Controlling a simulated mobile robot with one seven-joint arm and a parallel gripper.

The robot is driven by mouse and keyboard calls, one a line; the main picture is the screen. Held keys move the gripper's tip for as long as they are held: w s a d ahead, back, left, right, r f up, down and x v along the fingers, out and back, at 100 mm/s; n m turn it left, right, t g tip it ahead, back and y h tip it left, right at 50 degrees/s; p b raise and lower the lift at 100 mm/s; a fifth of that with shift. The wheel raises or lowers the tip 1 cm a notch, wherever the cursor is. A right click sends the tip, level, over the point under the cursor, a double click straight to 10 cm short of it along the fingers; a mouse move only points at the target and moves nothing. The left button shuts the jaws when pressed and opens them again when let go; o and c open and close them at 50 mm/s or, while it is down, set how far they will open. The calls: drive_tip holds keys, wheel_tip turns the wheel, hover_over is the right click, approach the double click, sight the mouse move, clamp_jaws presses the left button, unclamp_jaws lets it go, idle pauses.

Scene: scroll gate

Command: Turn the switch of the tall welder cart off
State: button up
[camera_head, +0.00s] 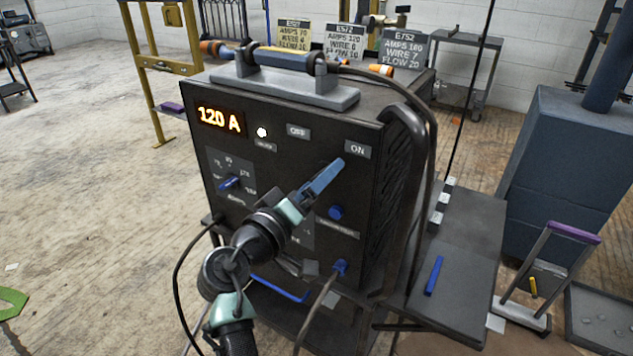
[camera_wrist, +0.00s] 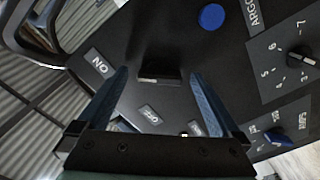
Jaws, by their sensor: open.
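The tall welder cart (camera_head: 375,170) is a black box with a lit amber "120 A" display (camera_head: 219,120) and a glowing white lamp (camera_head: 262,132). On its front are an OFF label (camera_head: 298,131) and an ON label (camera_head: 357,150); in the wrist view they are the OFF label (camera_wrist: 150,115) and the ON label (camera_wrist: 99,65). My gripper (camera_head: 332,172) is at the panel just below the ON label and hides the switch in the head view. In the wrist view the dark switch lever (camera_wrist: 160,77) stands between my open blue fingers (camera_wrist: 159,74), with gaps on both sides.
Blue knobs (camera_head: 336,212) and a cable plug (camera_head: 340,267) are near my arm. A cable runs down the cart's right side, beside a side shelf (camera_head: 455,280). Open floor lies left.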

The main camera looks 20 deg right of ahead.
drive_tip(key=shift+c, duration=0.3)
drive_tip(key=c, duration=1.3)
drive_tip(key=shift+n+p, duration=0.4)
drive_tip(key=shift+r+n+p, duration=0.1)
drive_tip(key=shift+n+p, duration=5.5)
drive_tip(key=shift+n, duration=2)
